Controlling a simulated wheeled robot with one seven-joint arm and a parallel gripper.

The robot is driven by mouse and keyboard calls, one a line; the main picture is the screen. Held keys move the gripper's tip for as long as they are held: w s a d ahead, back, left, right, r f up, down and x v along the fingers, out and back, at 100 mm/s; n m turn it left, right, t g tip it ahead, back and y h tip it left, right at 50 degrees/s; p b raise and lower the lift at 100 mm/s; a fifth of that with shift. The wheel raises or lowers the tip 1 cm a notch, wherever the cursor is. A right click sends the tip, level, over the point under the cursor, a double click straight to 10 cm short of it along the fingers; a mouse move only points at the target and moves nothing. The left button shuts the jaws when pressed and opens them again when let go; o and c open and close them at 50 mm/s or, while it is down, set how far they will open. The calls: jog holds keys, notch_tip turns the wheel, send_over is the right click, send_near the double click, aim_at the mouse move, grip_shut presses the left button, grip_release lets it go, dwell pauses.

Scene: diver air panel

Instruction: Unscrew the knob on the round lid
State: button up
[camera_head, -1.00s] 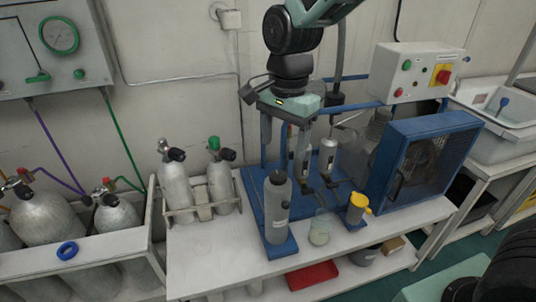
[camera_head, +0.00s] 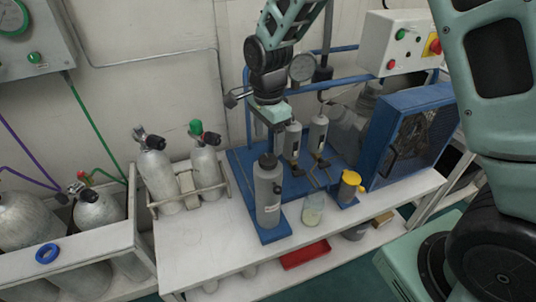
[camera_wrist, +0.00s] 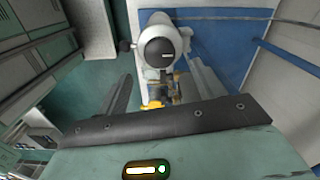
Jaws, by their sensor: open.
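A grey upright cylinder (camera_head: 268,195) stands on the blue base at the front of the bench. Its round top carries a dark knob (camera_head: 267,160). My gripper (camera_head: 273,136) hangs just above and slightly behind that top in the head view, its fingers pointing down, open with nothing seen between them. In the wrist view, a round grey top with a black disc (camera_wrist: 153,52) lies beyond the fingers. I cannot tell for certain whether it is the same cylinder's top. The finger tips are partly hidden in the head view.
Two slimmer grey cylinders (camera_head: 318,132) with valves stand close behind. A glass beaker (camera_head: 312,210) and a yellow-topped container (camera_head: 350,185) are to the right. Racked gas bottles (camera_head: 205,165) stand left, a blue fan housing (camera_head: 410,135) right.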

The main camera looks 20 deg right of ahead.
aim_at(268, 158)
notch_tip(268, 158, down, 7)
jog(key=shift+r, duration=0.2)
jog(key=c, duration=1)
